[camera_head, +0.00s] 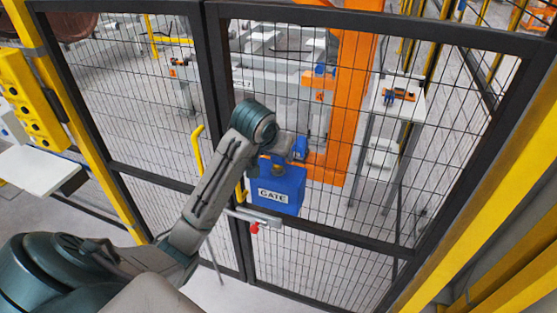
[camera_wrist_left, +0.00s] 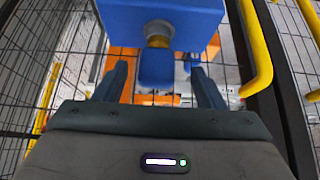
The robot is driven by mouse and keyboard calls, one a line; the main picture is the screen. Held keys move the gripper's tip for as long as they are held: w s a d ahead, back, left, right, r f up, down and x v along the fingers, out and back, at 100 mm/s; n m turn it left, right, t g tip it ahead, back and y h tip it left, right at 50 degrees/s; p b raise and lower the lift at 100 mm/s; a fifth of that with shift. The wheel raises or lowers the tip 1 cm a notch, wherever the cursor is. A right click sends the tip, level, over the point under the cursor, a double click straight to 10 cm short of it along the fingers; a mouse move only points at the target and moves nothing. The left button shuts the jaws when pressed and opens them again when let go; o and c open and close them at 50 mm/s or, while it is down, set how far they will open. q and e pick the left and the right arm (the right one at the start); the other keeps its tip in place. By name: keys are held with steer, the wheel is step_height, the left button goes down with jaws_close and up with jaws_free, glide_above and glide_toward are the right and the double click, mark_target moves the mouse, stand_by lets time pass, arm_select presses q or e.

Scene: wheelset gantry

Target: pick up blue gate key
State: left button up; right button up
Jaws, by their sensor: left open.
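The blue gate key (camera_wrist_left: 157,68) shows in the left wrist view as a blue head in front of a brass lock on the blue gate box (camera_wrist_left: 190,16). My left gripper (camera_wrist_left: 160,76) is open, with one finger on each side of the key head and a visible gap on both sides. In the head view, my left gripper (camera_head: 291,151) is at the top of the gate box (camera_head: 279,186), which carries a GATE label. I cannot make out the key for certain there. My right gripper is not in view.
A dark-framed mesh fence (camera_head: 330,232) stands behind the box. A yellow handle (camera_head: 197,146) and a latch bar with a red knob (camera_head: 254,228) are close to my left arm. A yellow panel (camera_head: 30,100) and a white shelf (camera_head: 40,170) are at the left.

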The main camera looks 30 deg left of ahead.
arm_select(q)
steer(key=p+x, duration=0.2)
steer(key=x, duration=0.2)
steer(key=shift+w+d+r+p, duration=0.1)
steer(key=shift+w+d+p, duration=0.1)
steer(key=shift+p, duration=0.1)
steer(key=shift+w+a+f, duration=0.1)
steer(key=shift+w+f, duration=0.15)
steer(key=shift+f, duration=0.15)
steer(key=c, duration=1.1)
